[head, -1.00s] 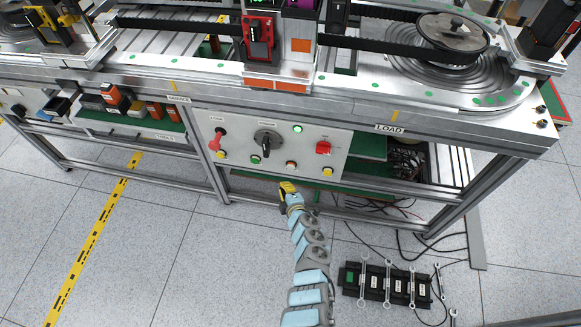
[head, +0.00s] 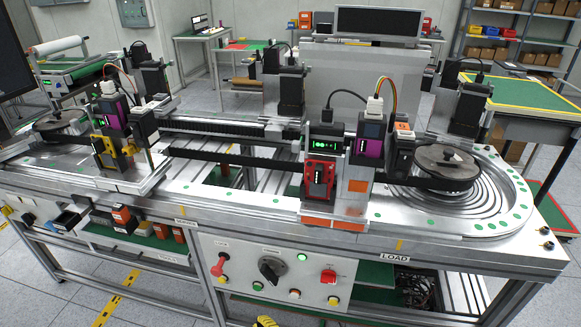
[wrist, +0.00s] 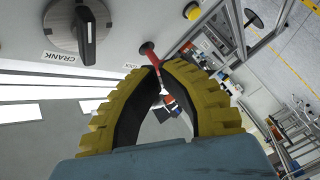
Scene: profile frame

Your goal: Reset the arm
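My gripper shows in the wrist view as two ribbed yellow fingers (wrist: 160,68) with dark inner faces. They arch together, their tips meeting or nearly so, and I see no object held in the hollow between them. In the head view only a bit of the yellow gripper (head: 266,321) shows at the bottom edge, below the control panel (head: 245,283). The rest of my arm is out of that view. A red lever (head: 217,267) on the panel lines up with the fingertips in the wrist view (wrist: 152,57); I cannot tell whether they touch.
The panel carries a black crank knob (head: 271,269), a red switch (head: 328,276) and several coloured buttons. The conveyor bench (head: 460,257) spans the view above it. Open floor (head: 60,290) lies at lower left, below the bench.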

